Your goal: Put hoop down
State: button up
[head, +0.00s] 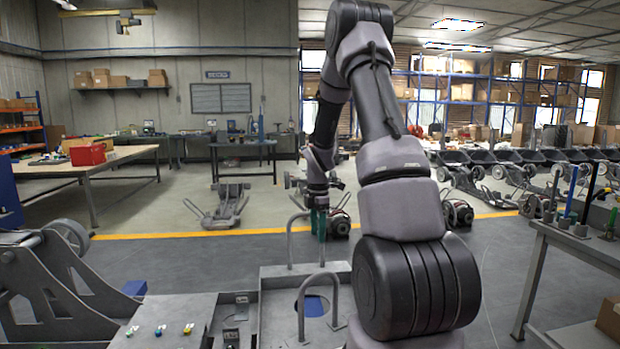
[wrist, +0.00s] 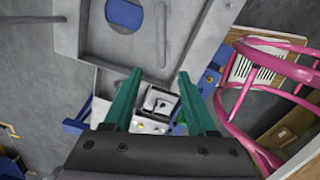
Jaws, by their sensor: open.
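Two grey bent-tube hoops stand upright on a grey chassis plate (head: 275,275) in the head view. The rear hoop (head: 290,240) is just beside and below my gripper (head: 319,225), and its right leg passes partly behind the gripper. The front hoop (head: 300,318) stands nearer me. In the wrist view, my gripper (wrist: 160,78) has its two teal fingers spread apart with nothing held between them. A grey tube of a hoop (wrist: 161,35) rises ahead of the fingertips. I cannot tell whether a finger touches the hoop.
A round opening shows blue in the plate. A grey block with a dark square face (wrist: 160,103) shows between the fingers. Pink curved tubing (wrist: 232,112) lies right in the wrist view. A workbench (head: 580,245) stands right, and dark open floor (head: 190,262) lies behind the plate.

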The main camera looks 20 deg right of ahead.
jog(key=s+a+r+m+t, duration=0.1)
jog(key=s+a+r+m, duration=0.2)
jog(key=r, duration=0.4)
jog(key=s+a+r+m+t, duration=0.1)
jog(key=s+a+r+m, duration=0.1)
jog(key=s+r+m, duration=0.3)
jog(key=s+a+r+m+t, duration=0.1)
jog(key=a+r+m, duration=0.15)
jog(key=r, duration=0.55)
jog(key=s+a+r+m+t, duration=0.1)
jog(key=s+a+r+m, duration=0.1)
jog(key=s, duration=0.3)
jog(key=s+a+r+m+t+y, duration=0.1)
jog(key=s+a+r+m, duration=0.2)
jog(key=s+r+m, duration=0.1)
jog(key=s+a+r+m+t+y, duration=0.1)
jog(key=s+a+r+m, duration=0.1)
jog(key=s+m, duration=0.3)
jog(key=s+r, duration=0.1)
jog(key=s, duration=0.2)
jog(key=shift+a+t, duration=0.25)
jog(key=shift+t, duration=0.15)
jog(key=shift+w+m, duration=0.1)
jog(key=shift+m, duration=0.15)
